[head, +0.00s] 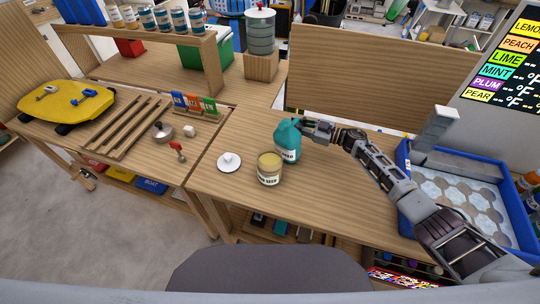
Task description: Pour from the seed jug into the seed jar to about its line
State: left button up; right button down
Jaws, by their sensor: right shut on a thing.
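The teal seed jug (287,145) with a white label is just behind and to the right of the seed jar. My right gripper (303,127) is shut on the upper right side of the jug. The jug looks close to upright; whether its base touches the table I cannot tell. The seed jar (269,176) stands upright on the table, open at the top, with a pale tan inside and a label reading SEED. Its fill line is too small to make out. The jug's contents are hidden. My left gripper is not in view.
A white round lid (229,162) with a knob lies left of the jar. A blue tray (405,190) stands at the right under my right arm. A wooden panel (380,75) closes off the back. The table's front is clear.

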jog(key=shift+f+m, duration=0.7)
jog(key=shift+m, duration=0.2)
